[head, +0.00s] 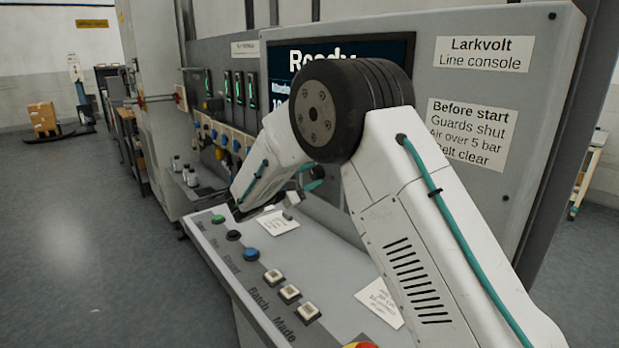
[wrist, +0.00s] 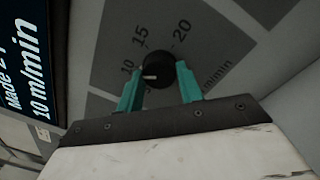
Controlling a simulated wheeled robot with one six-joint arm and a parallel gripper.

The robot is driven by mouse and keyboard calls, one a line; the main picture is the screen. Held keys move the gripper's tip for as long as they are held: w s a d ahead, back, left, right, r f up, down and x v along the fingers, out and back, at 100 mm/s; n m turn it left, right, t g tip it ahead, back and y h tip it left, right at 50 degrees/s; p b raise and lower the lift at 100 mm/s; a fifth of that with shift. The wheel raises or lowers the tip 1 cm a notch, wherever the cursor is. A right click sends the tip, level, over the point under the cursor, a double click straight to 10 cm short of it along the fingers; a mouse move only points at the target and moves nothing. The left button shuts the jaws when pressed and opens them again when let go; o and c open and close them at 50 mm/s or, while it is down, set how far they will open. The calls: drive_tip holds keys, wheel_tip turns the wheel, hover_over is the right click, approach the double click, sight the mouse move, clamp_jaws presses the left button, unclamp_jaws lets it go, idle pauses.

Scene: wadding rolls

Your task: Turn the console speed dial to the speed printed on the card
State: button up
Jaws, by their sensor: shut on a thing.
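The black speed dial (wrist: 156,66) sits on a grey scale plate (wrist: 112,48) printed 10, 15, 20 and m/min in the wrist view. Its white mark points left, toward the 10. The two teal fingers of my gripper (wrist: 159,76) are shut on the dial, one on each side. A white card (head: 278,222) lies on the console desk, and another white card (head: 380,302) lies nearer. The print on both is too small to read.
The screen (head: 399,47) shows "Ready"; in the wrist view the screen (wrist: 27,60) reads 10 m/min. Green, black and blue buttons (head: 251,254) and several square keys (head: 290,292) line the desk's left edge. A red and yellow button (head: 360,345) shows at the bottom.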

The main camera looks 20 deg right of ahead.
drive_tip(key=o, duration=1)
drive_tip(key=shift+a, duration=0.1)
drive_tip(key=v, duration=0.7)
drive_tip(key=shift+s+a, duration=0.15)
drive_tip(key=shift+a, duration=0.05)
